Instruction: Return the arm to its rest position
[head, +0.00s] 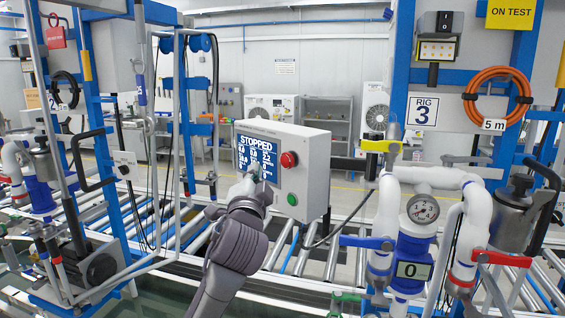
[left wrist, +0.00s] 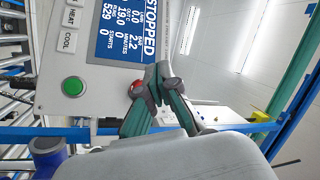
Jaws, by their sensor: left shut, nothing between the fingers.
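My left gripper (head: 256,171) is in front of the lower screen of the grey control box (head: 312,165) in the head view. In the left wrist view the two green fingers (left wrist: 158,75) are shut together and empty, with the box behind them. The screen (left wrist: 128,30) reads STOPPED. The red button (head: 289,159) shows clear in the head view; in the left wrist view a finger partly covers it. The green button (head: 292,199) is uncovered. I cannot tell whether the fingertips touch the box. My right gripper is not in view.
Pipework with a pressure gauge (head: 423,208), a blue valve handle (head: 367,242) and a red handle (head: 502,258) stands to the right. Blue frame posts, hoses and pipes stand close on the left.

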